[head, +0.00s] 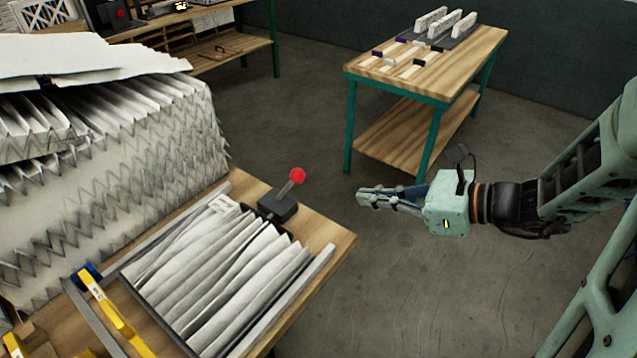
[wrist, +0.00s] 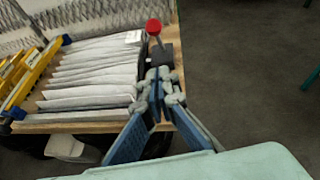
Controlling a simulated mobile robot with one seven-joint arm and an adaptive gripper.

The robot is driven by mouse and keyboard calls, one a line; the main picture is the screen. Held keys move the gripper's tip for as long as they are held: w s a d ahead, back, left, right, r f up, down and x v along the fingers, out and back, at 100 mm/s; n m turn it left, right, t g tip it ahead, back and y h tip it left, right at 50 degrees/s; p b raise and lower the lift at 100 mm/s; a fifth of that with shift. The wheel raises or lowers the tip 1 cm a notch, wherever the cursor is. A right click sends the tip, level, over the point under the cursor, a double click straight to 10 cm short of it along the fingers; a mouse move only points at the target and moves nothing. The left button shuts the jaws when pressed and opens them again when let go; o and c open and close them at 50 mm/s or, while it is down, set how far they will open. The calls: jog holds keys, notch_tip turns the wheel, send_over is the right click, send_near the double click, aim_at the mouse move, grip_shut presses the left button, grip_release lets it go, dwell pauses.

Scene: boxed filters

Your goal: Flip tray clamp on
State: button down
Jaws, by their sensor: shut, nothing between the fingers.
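The tray clamp is a dark block (head: 277,206) with a short lever ending in a red ball knob (head: 297,175). It stands at the far right corner of the filter tray (head: 313,272), and the lever leans up and to the right. In the wrist view the red knob (wrist: 153,26) rises above the dark base (wrist: 164,55), just beyond my fingertips. My gripper (head: 362,198) is shut and empty, to the right of the clamp and apart from it in the head view. White pleated filters (head: 225,275) lie in the tray.
A large stack of pleated filter material (head: 130,150) stands at left on the wooden bench (head: 335,240). A yellow-handled bar clamp (head: 110,310) lies in front. A second table (head: 490,45) with small parts stands behind. The floor between is clear.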

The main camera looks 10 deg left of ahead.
jog(key=w+a+f+p, duration=0.1)
jog(key=w+a, duration=0.2)
jog(key=a, duration=0.8)
jog(key=shift+f, duration=0.4)
jog(key=shift+w+a+r+h+p, duration=0.1)
jog(key=shift+a+r+h+p, duration=0.3)
jog(key=shift+p, duration=0.35)
